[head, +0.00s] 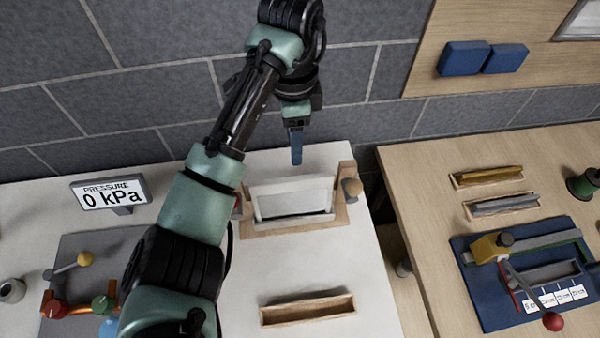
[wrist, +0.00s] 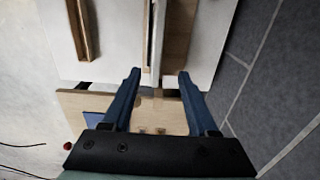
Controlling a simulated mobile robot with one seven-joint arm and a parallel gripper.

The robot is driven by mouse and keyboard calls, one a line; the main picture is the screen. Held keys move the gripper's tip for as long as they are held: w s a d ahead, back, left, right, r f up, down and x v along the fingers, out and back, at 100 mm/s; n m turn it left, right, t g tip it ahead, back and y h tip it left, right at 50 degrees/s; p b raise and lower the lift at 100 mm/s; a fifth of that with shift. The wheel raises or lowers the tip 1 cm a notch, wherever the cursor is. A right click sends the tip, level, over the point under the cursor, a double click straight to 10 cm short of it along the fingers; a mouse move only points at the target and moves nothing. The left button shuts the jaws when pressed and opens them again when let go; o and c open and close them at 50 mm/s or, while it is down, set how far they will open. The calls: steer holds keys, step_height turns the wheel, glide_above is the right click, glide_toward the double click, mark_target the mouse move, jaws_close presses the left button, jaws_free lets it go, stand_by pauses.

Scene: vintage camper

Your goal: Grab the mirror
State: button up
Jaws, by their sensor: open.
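The mirror looks to be the pale framed panel (head: 293,198) standing tilted in a wooden holder (head: 341,215) on the white table. In the wrist view the panel shows nearly edge-on as a thin pale strip (wrist: 156,38), beside the wood of the holder (wrist: 178,40). My gripper (head: 296,160) points down above and just behind the panel's top edge in the head view. In the wrist view its blue fingers (wrist: 159,74) are apart with nothing between them, and the strip lies beyond the fingertips. No contact shows.
A wooden tray (head: 307,310) lies in front of the holder. A round knob (head: 353,187) is at the holder's right side. A pressure display (head: 112,194) stands left, a grey brick wall (head: 350,130) behind. A second wooden table (head: 425,220) is right, across a gap.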

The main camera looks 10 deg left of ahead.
steer(key=b, duration=0.3)
glide_above(291, 179)
steer(key=f, duration=0.6)
steer(key=shift+w+d+f, duration=0.15)
steer(key=shift+d+f, duration=0.05)
steer(key=shift+d, duration=0.2)
steer(key=shift+s+a+f+p, duration=0.15)
steer(key=shift+f+p, duration=0.45)
steer(key=shift+f, duration=1)
steer(key=shift+s+a+f+p, duration=0.15)
steer(key=shift+f+p, duration=0.45)
steer(key=shift+f, duration=0.95)
steer(key=shift+w, duration=0.1)
jaws_close()
steer(key=shift+w+a+r, duration=0.1)
steer(key=shift+r, duration=0.1)
